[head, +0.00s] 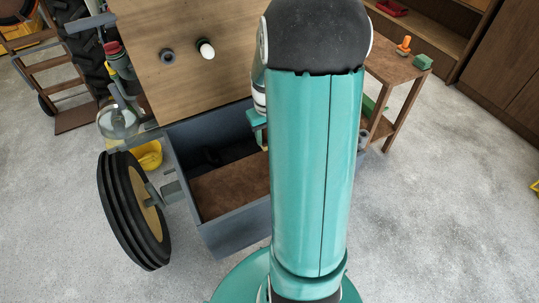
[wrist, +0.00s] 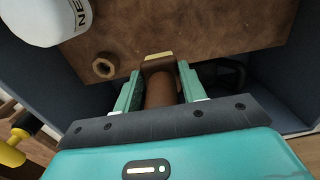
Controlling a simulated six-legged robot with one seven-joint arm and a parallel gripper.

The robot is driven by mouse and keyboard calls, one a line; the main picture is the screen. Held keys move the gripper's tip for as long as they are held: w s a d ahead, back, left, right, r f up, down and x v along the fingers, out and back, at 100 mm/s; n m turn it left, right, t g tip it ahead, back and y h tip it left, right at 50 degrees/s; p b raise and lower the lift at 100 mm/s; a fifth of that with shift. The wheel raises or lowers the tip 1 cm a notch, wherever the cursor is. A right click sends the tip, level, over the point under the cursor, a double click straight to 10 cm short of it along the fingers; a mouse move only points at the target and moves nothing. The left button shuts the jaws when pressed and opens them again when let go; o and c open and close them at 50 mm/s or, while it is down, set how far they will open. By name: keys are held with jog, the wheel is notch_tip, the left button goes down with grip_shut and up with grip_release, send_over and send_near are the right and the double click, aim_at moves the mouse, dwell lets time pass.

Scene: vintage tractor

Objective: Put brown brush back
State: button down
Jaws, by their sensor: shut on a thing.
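In the wrist view, my gripper (wrist: 159,82) is shut on the brown brush (wrist: 160,93), with its brown handle between the two teal fingers. The brush's tan tip points away from the palm, over the brown floor of the blue-grey box (wrist: 278,95). I cannot tell whether the tip touches the floor. In the head view, the box (head: 235,231) stands below the wooden board. My gripper (head: 263,140) shows only partly there, at the box's far side, mostly behind my arm. The brush is hard to make out in the head view.
A brown nut (wrist: 104,66) and a white container (wrist: 48,18) are near the brush. A black wheel (head: 133,210) stands left of the box. A small wooden table (head: 395,75) is at the right.

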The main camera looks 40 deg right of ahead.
aim_at(266, 140)
jog(key=f, duration=0.4)
jog(key=shift+a+f, duration=0.1)
jog(key=shift+a, duration=0.1)
jog(key=shift+a+f, duration=0.1)
jog(key=shift+f, duration=1.8)
jog(key=shift+f, duration=0.15)
jog(key=c, duration=0.8)
grip_release()
